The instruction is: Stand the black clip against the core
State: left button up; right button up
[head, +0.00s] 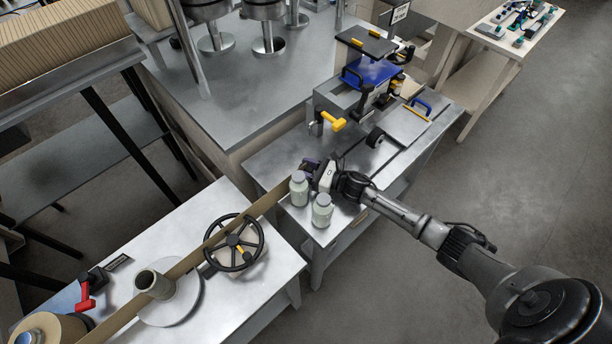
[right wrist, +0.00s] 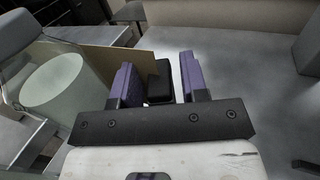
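My right gripper (head: 313,168) reaches in from the right, low over the metal bench behind two jars. In the right wrist view its two purple fingers (right wrist: 157,84) are apart. A small black block, apparently the black clip (right wrist: 159,82), shows between them. A gap shows between the block and the right finger, and the block looks near the edge of the brown strip. I cannot make the clip out in the head view. The core (head: 153,283) is a grey upright tube on a round plate on the front left table, well away from the gripper. My left gripper is not in view.
Two lidded jars (head: 322,210) stand right beside the gripper; one fills the left of the wrist view (right wrist: 55,85). A red-handled clamp (head: 87,293) is left of the core.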

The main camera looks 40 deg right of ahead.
grip_shut()
jog(key=shift+r, duration=0.1)
